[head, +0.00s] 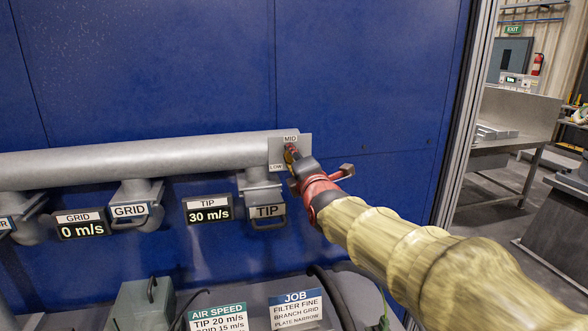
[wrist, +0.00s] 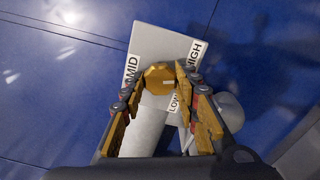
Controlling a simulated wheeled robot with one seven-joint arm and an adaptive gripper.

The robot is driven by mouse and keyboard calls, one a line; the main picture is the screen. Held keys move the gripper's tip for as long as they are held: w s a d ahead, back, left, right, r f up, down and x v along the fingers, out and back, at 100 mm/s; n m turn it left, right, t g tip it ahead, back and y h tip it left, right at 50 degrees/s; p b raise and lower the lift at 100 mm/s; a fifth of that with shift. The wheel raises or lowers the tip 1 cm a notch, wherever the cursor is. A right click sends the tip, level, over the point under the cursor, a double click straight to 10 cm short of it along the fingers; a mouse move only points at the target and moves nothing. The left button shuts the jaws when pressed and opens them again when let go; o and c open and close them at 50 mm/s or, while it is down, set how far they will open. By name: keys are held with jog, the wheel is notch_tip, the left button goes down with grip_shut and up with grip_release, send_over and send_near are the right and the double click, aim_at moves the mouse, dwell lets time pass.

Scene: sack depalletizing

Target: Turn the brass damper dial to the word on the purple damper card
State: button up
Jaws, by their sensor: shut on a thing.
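The brass dial (wrist: 156,76) sits on a grey plate (wrist: 160,40) with the words MID, HIGH and LOW around it. A small pale mark on the dial lies on its right side, between HIGH and LOW; I cannot tell exactly which word it points to. My gripper (wrist: 159,79) is shut on the dial, one finger on each side. In the head view my gripper (head: 293,157) reaches the plate (head: 305,146) at the end of the grey duct and mostly hides the dial. MID and LOW can be read there. No purple card is in view.
The grey duct (head: 120,158) runs left along the blue wall, with GRID (head: 130,210) and TIP (head: 267,211) branches below. Displays read GRID 0 m/s (head: 81,224) and TIP 30 m/s (head: 208,209). An AIR SPEED card (head: 217,318) and a JOB card (head: 297,309) stand lower down.

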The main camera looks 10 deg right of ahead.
jog(key=n+b, duration=0.3)
jog(key=n, duration=0.1)
jog(key=shift+f+n, duration=0.1)
jog(key=shift+n, duration=0.3)
dwell(0.4)
jog(key=o, duration=1.2)
jog(key=shift+c, duration=0.2)
jog(key=s, duration=1.2)
